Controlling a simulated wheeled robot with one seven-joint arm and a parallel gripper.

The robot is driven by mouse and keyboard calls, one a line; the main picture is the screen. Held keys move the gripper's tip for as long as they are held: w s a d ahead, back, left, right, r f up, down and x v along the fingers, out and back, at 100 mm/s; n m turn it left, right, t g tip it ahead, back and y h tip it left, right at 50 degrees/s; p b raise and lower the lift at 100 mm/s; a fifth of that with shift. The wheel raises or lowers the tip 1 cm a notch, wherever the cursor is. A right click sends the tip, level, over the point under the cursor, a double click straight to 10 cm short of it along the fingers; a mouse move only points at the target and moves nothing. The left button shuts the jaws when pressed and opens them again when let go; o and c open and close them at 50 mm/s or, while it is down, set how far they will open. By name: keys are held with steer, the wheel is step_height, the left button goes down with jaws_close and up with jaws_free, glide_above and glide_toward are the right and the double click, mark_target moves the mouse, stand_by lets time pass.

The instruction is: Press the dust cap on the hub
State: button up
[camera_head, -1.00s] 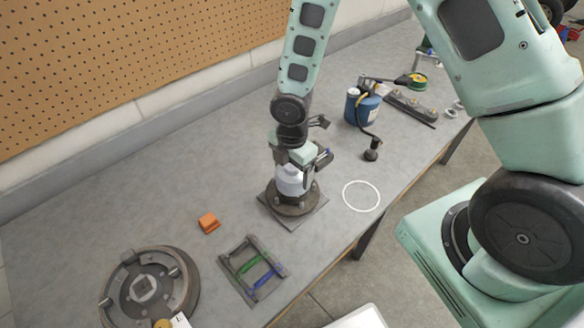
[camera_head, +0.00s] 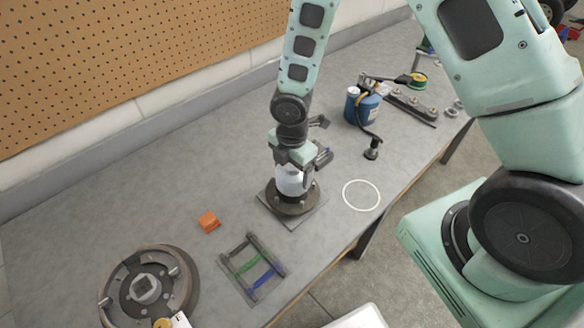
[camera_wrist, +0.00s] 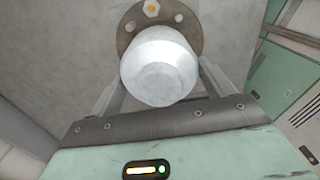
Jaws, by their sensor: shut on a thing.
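The hub (camera_head: 291,204) is a dark round flange with studs on a square plate on the bench. Its flange also shows in the wrist view (camera_wrist: 188,24). The dust cap (camera_head: 289,181) is a pale, silvery cup over the middle of the hub; it fills the centre of the wrist view (camera_wrist: 160,72). My gripper (camera_head: 293,172) points down above the hub and is shut on the dust cap, one finger on each side. Whether the cap's lower rim is seated on the hub is hidden.
A brake drum assembly (camera_head: 182,287) lies at the front left. Beside it are an orange block (camera_head: 209,222) and a dark rack with green and blue bars (camera_head: 231,265). A white ring (camera_head: 375,203) marks the bench right of the hub. A blue canister (camera_head: 363,108) stands behind.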

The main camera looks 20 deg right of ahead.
stand_by(0.3)
steer(key=o, duration=0.9)
steer(key=shift+o, duration=0.2)
steer(key=shift+r+p, duration=3.15)
steer(key=shift+r, duration=0.35)
jaws_close()
steer(key=shift+f, duration=0.15)
